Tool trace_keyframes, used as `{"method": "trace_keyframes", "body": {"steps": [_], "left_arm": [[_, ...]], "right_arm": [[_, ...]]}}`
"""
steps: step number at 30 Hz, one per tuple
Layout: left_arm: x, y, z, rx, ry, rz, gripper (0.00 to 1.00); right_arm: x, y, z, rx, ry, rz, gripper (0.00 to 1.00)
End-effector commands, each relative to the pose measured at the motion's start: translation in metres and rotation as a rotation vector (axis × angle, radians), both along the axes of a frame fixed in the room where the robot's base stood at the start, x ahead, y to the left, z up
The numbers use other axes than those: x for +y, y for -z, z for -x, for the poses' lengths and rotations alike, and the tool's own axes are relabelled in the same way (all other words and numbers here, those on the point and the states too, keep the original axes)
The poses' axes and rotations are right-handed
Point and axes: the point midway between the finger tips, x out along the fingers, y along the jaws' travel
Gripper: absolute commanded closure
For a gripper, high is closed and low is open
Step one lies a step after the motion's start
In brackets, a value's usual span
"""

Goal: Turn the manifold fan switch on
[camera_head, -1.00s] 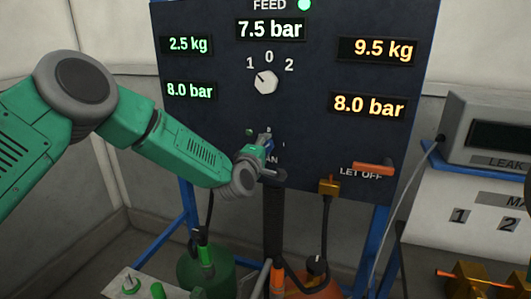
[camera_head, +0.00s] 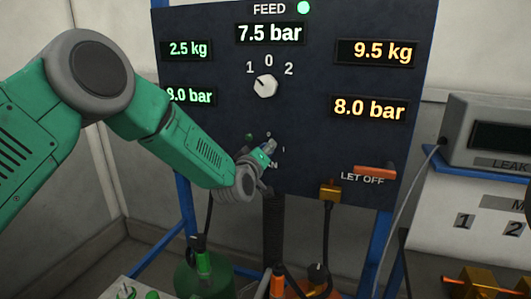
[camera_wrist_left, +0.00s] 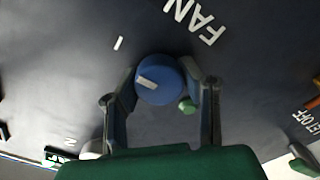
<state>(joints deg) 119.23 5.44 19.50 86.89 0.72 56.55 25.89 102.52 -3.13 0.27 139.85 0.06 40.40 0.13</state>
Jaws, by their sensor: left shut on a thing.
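The fan switch is a blue round knob (camera_wrist_left: 160,80) with a pale pointer mark, on the dark panel under the white FAN label (camera_wrist_left: 195,20) in the left wrist view. My left gripper (camera_wrist_left: 162,85) has one finger on each side of the knob and is shut on it. In the head view my left gripper (camera_head: 268,150) is at the lower middle of the panel and hides the knob and part of the FAN label. A white stroke mark (camera_wrist_left: 118,43) is beside the knob. A small green lamp (camera_wrist_left: 187,105) is close to it and looks unlit. My right gripper is not in view.
The panel (camera_head: 215,120) also bears a feed dial (camera_head: 265,86) set at 1, lit readouts and an orange LET OFF handle (camera_head: 375,172). Hoses and cylinders stand below. A leak tester box (camera_head: 490,130) is at the right.

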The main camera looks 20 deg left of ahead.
Motion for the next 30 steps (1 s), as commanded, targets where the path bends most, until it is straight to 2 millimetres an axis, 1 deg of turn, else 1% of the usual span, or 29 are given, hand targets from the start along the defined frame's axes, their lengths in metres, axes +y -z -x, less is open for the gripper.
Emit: {"method": "trace_keyframes", "body": {"steps": [1,17,18,19,28,30], "left_arm": [[-0.0023,0.0109,0.0031,0.021,0.007,-0.013,0.95],[-0.0024,0.0108,0.0031,0.019,0.007,-0.035,0.95],[-0.0025,0.0107,0.0031,0.020,0.007,-0.035,0.56],[-0.0024,0.0107,0.0031,0.020,0.007,-0.035,0.45],[-0.0012,0.0044,0.0026,0.007,0.003,-0.032,0.44],[-0.0009,0.0040,0.0045,0.007,0.004,-0.032,0.44]], "right_arm": [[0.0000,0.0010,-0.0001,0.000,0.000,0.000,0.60],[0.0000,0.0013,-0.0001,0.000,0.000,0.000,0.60],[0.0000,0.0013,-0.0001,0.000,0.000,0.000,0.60],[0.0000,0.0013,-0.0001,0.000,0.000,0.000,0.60],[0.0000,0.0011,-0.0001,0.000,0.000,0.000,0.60],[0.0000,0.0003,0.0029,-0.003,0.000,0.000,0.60]]}}
